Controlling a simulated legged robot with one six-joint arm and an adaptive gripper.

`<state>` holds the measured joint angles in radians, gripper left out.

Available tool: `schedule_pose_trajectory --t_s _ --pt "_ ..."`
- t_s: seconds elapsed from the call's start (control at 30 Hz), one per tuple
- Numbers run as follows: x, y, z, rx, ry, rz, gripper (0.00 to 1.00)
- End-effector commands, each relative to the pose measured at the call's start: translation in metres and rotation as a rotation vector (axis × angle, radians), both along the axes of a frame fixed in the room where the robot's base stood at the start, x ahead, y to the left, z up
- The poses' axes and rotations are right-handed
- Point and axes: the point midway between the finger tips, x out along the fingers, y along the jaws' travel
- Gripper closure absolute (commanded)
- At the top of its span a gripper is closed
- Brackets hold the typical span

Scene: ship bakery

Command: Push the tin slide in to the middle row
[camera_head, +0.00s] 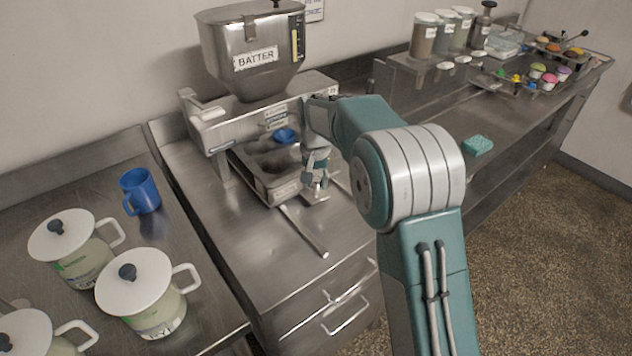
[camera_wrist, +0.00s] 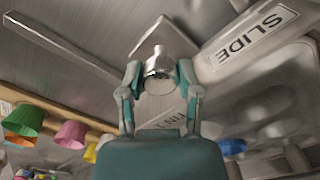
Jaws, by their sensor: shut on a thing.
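The tin slide (camera_head: 257,181) is a metal tray with round cups under the batter dispenser (camera_head: 250,45). Its near part sticks out from beneath the dispenser. A blue liner (camera_head: 285,135) sits in a cup towards its back; blue also shows at the right of the wrist view (camera_wrist: 232,146). A SLIDE label (camera_wrist: 247,42) is on the metal edge beside my gripper. My gripper (camera_head: 316,184) is at the slide's right front. In the wrist view its fingers (camera_wrist: 160,88) are shut on a round metal knob (camera_wrist: 158,62). My arm hides part of the dispenser's right side.
A flat metal bar (camera_head: 305,231) runs along the counter in front of the slide. A blue mug (camera_head: 140,191) and white-lidded jugs (camera_head: 134,279) stand at the left. At the right are a green sponge (camera_head: 477,145), lidded jars (camera_head: 424,35) and coloured cups (camera_head: 549,81).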

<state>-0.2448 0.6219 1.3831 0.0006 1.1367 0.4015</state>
Motion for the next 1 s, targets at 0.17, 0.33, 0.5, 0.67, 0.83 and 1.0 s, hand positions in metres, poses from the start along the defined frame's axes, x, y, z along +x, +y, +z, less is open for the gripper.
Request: schedule_pose_trajectory --t_s 0.17,0.33,0.5,0.67,0.83,1.0 --pt "-0.001 -0.001 -0.003 -0.002 0.004 -0.001 0.41" --pt "-0.001 0.0 -0.001 -0.001 0.001 0.0 0.41" --pt "0.0 0.0 0.003 0.0 -0.001 0.0 0.41" --pt "0.0 0.0 0.026 0.0 -0.004 0.0 0.41" --pt "0.001 0.0 0.062 -0.001 -0.004 -0.001 0.41" --pt "0.001 0.001 0.094 -0.001 -0.001 -0.001 0.41"
